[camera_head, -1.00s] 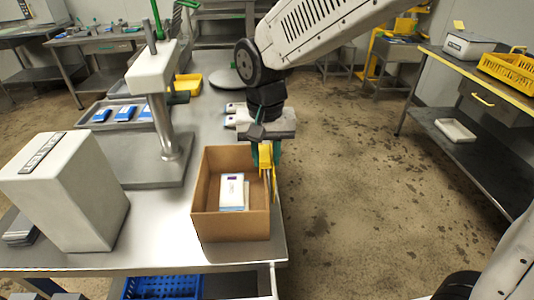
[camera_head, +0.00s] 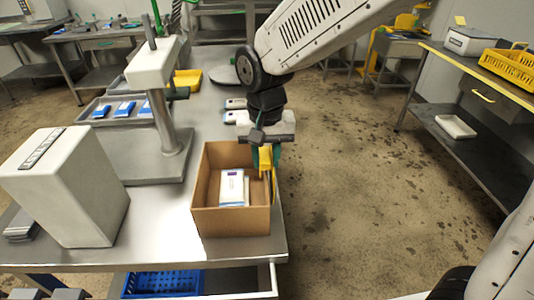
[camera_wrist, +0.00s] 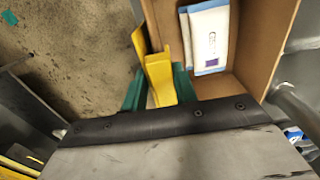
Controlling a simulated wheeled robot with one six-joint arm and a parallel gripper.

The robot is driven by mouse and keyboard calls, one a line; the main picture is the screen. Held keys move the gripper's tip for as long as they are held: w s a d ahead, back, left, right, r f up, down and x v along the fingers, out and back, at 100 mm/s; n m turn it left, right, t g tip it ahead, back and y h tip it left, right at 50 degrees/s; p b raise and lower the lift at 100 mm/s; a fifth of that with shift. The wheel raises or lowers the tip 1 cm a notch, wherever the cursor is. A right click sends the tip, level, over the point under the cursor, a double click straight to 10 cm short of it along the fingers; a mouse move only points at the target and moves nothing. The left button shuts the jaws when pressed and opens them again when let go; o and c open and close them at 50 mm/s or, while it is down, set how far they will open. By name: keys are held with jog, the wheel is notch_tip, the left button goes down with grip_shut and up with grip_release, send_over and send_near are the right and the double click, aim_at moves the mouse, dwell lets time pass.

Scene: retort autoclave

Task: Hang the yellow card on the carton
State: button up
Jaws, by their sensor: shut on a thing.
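The yellow card (camera_head: 265,158) is a folded piece with two hanging flaps; it also shows in the wrist view (camera_wrist: 160,82). My gripper (camera_wrist: 159,88) has green fingers and is shut on the card's top; in the head view it is over the carton's right wall (camera_head: 264,150). The open brown carton (camera_head: 230,224) stands at the table's near right corner. In the wrist view one flap shows outside the carton wall (camera_wrist: 157,22) and one inside, so the card straddles the rim. Whether its fold rests on the rim is hidden.
White packs (camera_head: 233,187) lie inside the carton. A white box-shaped unit (camera_head: 65,185) and a grey column stand (camera_head: 168,130) are to its left. A blue basket (camera_head: 163,284) sits below the tabletop. Open floor lies to the right.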

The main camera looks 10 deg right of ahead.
jog(key=shift+f, duration=0.75)
jog(key=o, duration=1)
jog(key=shift+o, duration=0.2)
jog(key=shift+r, duration=0.1)
notch_tip(320, 180, up, 8)
jog(key=shift+f, duration=0.15)
